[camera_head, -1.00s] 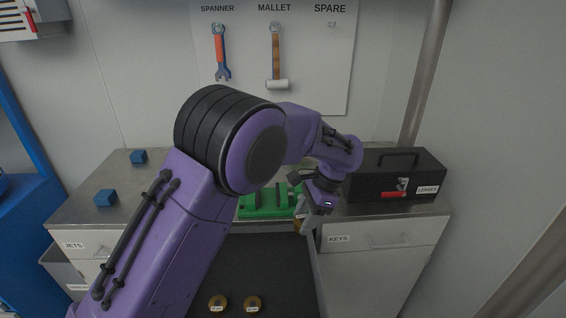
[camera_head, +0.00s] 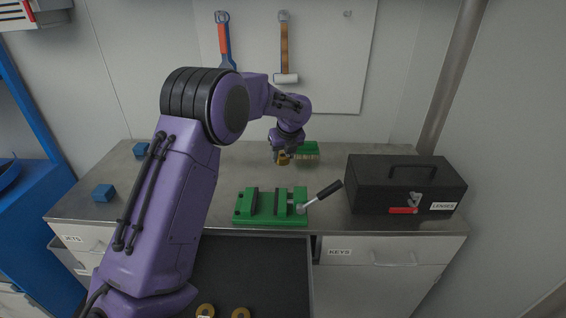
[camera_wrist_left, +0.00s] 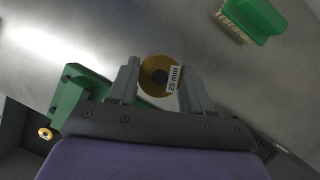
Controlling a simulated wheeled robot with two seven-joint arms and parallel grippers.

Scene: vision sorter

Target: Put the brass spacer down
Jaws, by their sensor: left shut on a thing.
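The brass spacer (camera_wrist_left: 158,77) is a gold ring with a "25 mm" label, seen in the left wrist view between the two grey fingers. My left gripper (camera_wrist_left: 160,88) is shut on it. In the head view the left gripper (camera_head: 283,157) and the spacer (camera_head: 283,160) are over the back middle of the metal bench (camera_head: 240,165), behind the green vise. I cannot tell whether the spacer touches the bench. My right gripper is not in view.
The green vise (camera_head: 265,207) with a black-handled lever stands at the front edge. A green brush (camera_head: 306,150) lies just right of the gripper. A black toolbox (camera_head: 400,190) is at right, blue blocks (camera_head: 103,193) at left. Below, an open drawer (camera_head: 245,270) holds two brass rings.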

